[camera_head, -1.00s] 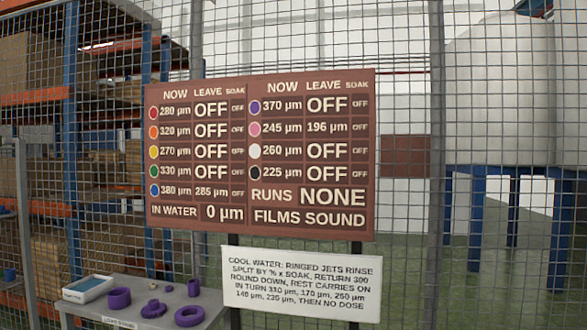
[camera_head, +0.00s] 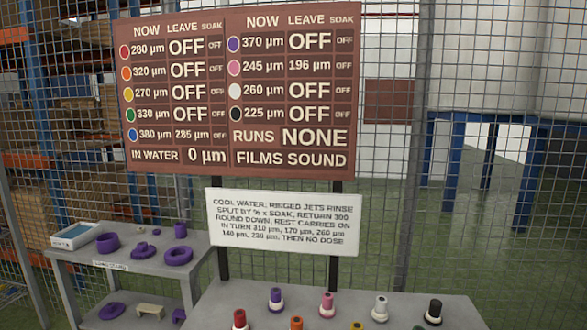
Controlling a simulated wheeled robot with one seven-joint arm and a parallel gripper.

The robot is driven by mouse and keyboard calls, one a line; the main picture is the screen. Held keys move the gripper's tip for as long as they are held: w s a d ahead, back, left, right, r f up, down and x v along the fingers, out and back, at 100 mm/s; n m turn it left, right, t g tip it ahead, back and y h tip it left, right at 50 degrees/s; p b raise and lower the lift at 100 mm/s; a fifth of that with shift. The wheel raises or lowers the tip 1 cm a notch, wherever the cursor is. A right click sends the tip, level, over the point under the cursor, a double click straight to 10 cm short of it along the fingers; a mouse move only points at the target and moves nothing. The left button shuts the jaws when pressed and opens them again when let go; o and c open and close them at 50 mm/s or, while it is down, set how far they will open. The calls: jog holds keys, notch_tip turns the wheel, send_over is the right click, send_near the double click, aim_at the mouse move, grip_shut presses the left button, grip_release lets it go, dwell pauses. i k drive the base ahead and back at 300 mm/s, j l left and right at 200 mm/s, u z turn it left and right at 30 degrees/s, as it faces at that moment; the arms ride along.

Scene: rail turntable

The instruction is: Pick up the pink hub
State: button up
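The pink hub (camera_head: 327,303) stands upright on the grey table at the bottom of the head view, with a pale ring or base around its foot. It is in the back row, between a purple hub (camera_head: 276,297) on its left and a white hub (camera_head: 380,307) on its right. My gripper is not in view.
A black hub (camera_head: 433,311), a red hub (camera_head: 240,320) and an orange hub (camera_head: 296,323) share the grey table (camera_head: 215,297). A side bench (camera_head: 200,250) at left holds purple parts and a tray (camera_head: 76,236). A brown sign board (camera_head: 240,165), white notice (camera_head: 285,222) and wire fence stand behind.

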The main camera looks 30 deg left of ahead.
aim_at(327, 311)
jog(key=i+j, duration=0.1)
jog(key=j, duration=0.3)
jog(key=i+j, duration=0.15)
jog(key=j, duration=0.2)
jog(key=i+j, duration=0.1)
jog(key=j, duration=0.3)
jog(key=i+j+u, duration=0.1)
jog(key=j, duration=0.25)
jog(key=i+j, duration=0.15)
jog(key=j, duration=0.25)
jog(key=i+j, duration=0.1)
jog(key=j, duration=0.25)
